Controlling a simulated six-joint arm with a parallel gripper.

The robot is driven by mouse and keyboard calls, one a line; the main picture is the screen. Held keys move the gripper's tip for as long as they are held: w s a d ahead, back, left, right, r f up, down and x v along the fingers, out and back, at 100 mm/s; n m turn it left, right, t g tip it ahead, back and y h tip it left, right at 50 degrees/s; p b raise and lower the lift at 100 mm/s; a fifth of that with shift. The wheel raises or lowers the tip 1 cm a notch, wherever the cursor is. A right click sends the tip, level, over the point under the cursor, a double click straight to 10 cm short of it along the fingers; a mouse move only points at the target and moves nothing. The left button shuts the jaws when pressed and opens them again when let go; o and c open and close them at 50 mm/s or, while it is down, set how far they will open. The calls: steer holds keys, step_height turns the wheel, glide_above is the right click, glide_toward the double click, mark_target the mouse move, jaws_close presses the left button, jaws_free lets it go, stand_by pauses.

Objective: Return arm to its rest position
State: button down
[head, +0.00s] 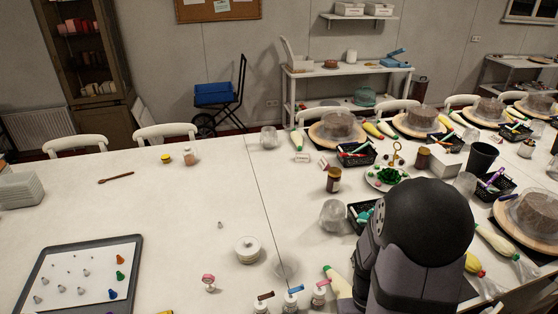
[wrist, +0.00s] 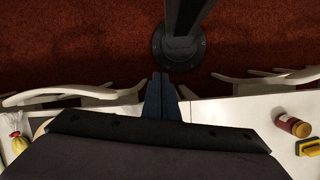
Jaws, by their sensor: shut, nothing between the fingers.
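My gripper (wrist: 163,96) shows in the wrist view with its two blue-grey fingers together and nothing between them. It points toward the red carpet (wrist: 80,45) near the edge of a white table (wrist: 235,108). The fingertips touch nothing that I can see. In the head view my dark arm rises at the lower right over the long white table (head: 130,205). The gripper itself is hidden there.
In the wrist view, white chairs (wrist: 75,95) stand along the table, and a brown jar (wrist: 292,125) and a yellow sponge-like block (wrist: 309,146) lie at right. In the head view, cake turntables (head: 338,133) and black baskets (head: 356,156) crowd the right; the left-middle table is largely clear.

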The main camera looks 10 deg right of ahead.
steer(key=w+a+r+n+t+b, duration=0.1)
steer(key=w+a+r+t, duration=0.1)
steer(key=a, duration=0.4)
steer(key=w+a+r+n+t+b, duration=0.1)
steer(key=w+a+r, duration=0.1)
steer(key=a, duration=0.5)
steer(key=shift+w+a+r+n+t+b, duration=0.25)
steer(key=shift+w+r+n+t+b, duration=0.05)
steer(key=shift+r+n+t+b, duration=0.1)
